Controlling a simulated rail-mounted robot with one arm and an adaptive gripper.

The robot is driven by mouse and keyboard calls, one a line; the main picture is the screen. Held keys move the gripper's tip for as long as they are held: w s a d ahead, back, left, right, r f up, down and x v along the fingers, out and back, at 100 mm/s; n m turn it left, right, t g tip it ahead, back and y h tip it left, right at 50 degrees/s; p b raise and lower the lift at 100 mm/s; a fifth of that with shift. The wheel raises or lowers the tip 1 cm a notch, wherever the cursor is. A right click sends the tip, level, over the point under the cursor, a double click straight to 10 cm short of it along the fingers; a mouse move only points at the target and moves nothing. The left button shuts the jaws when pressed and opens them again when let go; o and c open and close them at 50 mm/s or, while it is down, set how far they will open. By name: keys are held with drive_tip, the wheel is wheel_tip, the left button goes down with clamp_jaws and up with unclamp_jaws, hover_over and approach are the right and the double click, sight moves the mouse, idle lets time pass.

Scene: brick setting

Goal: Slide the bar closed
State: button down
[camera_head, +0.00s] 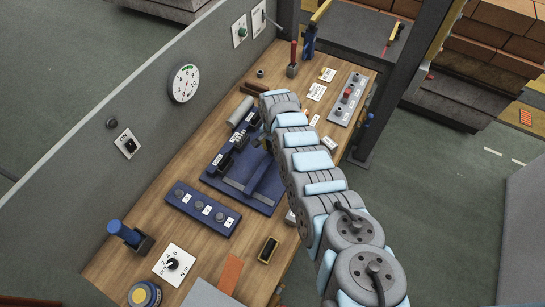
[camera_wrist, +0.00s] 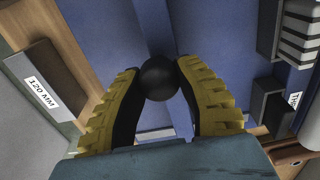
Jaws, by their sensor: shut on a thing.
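In the wrist view the bar (camera_wrist: 153,28) runs up from a round black knob (camera_wrist: 159,77). My gripper (camera_wrist: 160,72) has its yellow ridged fingers closed on either side of this knob. In the head view my gripper (camera_head: 260,143) is low over the fixture, and my arm partly hides it. The bar's far end and any stop are hard to make out.
A blue panel with several knobs (camera_head: 201,208) lies nearer, and a grey panel (camera_head: 350,98) lies farther along the bench. A grey wall with a dial (camera_head: 185,83) borders the bench on the left.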

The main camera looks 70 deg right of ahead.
drive_tip(key=shift+w+d+f+b, duration=0.15)
drive_tip(key=shift+w+f+b, duration=0.05)
drive_tip(key=shift+w+b, duration=1.25)
drive_tip(key=shift+w+d+f+b, duration=0.15)
drive_tip(key=shift+w+b, duration=0.85)
drive_tip(key=shift+b, duration=0.85)
drive_tip(key=shift+w+a+r+b, duration=0.1)
drive_tip(key=shift+w+r+b, duration=0.15)
drive_tip(key=shift+w+b, duration=0.5)
drive_tip(key=c, duration=0.7)
unclamp_jaws()
drive_tip(key=shift+w+r, duration=0.1)
drive_tip(key=shift+r, duration=0.1)
drive_tip(key=shift+r, duration=5.9)
